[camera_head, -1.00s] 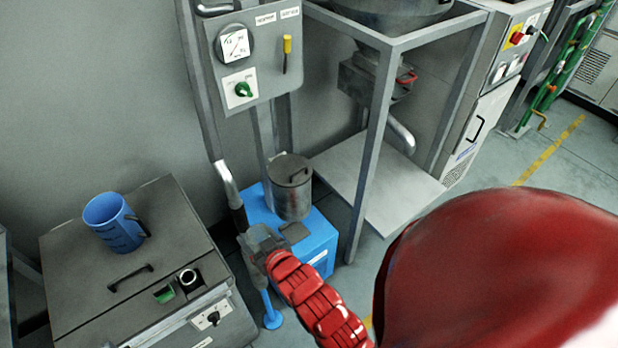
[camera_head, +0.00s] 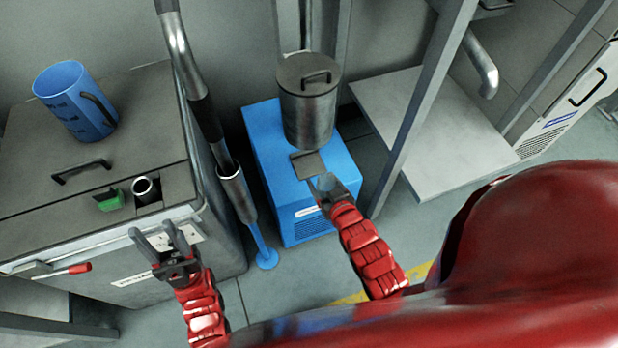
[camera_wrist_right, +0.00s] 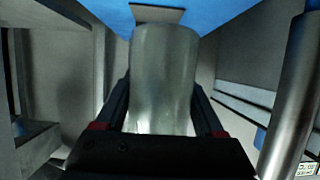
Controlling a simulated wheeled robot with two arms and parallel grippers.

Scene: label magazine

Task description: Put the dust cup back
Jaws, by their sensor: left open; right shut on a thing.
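In the head view the cup (camera_head: 326,182) is small and partly hidden by my right gripper (camera_head: 328,192). It is in front of a blue box (camera_head: 268,150), near a dark square plate (camera_head: 308,165) on the box. I cannot tell whether the cup touches the box. My left gripper (camera_head: 155,233) is open and empty, in front of the grey cabinet at the left.
A lidded metal canister (camera_head: 308,110) stands on the blue box. A metal pipe with a dark sleeve (camera_head: 205,120) runs between box and grey cabinet (camera_head: 40,185). A blue jug (camera_head: 72,100) stands on the cabinet. A frame post (camera_head: 425,100) and a shelf (camera_head: 425,140) are at right.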

